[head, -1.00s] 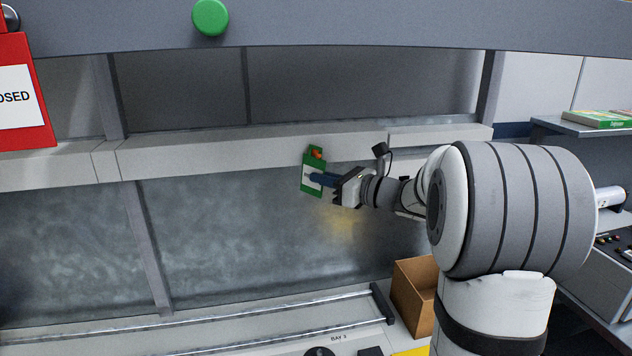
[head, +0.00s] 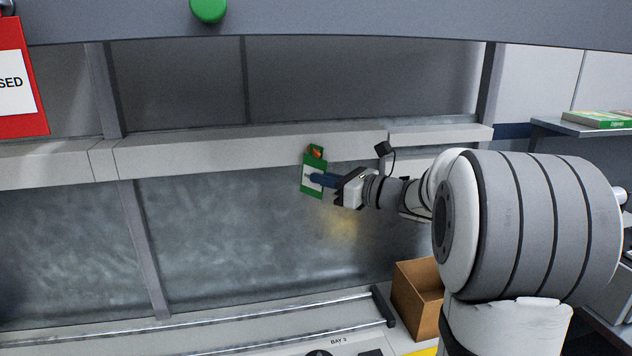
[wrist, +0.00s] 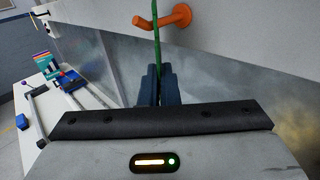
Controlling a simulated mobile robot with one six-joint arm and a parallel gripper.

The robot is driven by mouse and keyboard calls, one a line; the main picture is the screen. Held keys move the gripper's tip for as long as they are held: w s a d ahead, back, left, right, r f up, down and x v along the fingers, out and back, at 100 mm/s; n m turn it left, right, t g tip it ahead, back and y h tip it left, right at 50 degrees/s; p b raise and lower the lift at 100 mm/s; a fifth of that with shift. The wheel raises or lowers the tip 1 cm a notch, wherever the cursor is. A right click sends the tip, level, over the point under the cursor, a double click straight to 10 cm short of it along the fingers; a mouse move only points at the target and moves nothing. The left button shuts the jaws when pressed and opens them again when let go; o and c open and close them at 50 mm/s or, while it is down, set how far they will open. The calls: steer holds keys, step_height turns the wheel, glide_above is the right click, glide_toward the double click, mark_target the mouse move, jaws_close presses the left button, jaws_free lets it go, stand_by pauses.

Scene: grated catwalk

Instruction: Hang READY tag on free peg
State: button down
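The green tag (head: 313,176) with a white label, its print too small to read, hangs upright in front of the pale wall beam. My gripper (head: 318,180) is shut on the tag from the right. In the wrist view the tag (wrist: 156,45) is edge-on between my blue fingers (wrist: 158,85). An orange peg (wrist: 178,17) sticks out of the beam there and shows on both sides of the tag's edge. In the head view the orange peg (head: 317,153) shows at the tag's top opening. The peg appears to pass through it; whether they touch I cannot tell.
A red sign (head: 14,78) reading "SED" is at the far left. A green button (head: 208,9) sits on the upper beam. An open cardboard box (head: 418,299) stands below my arm. A shelf (head: 575,130) with a book (head: 597,119) is at the right.

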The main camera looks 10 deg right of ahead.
steer(key=shift+s, duration=0.4)
steer(key=shift+s+r+b, duration=0.5)
steer(key=shift+s+b, duration=0.15)
steer(key=shift+s, duration=0.2)
steer(key=shift+s+f, duration=0.1)
steer(key=shift+s, duration=0.05)
stand_by(0.3)
steer(key=shift+s+b, duration=1.75)
steer(key=shift+s, duration=0.35)
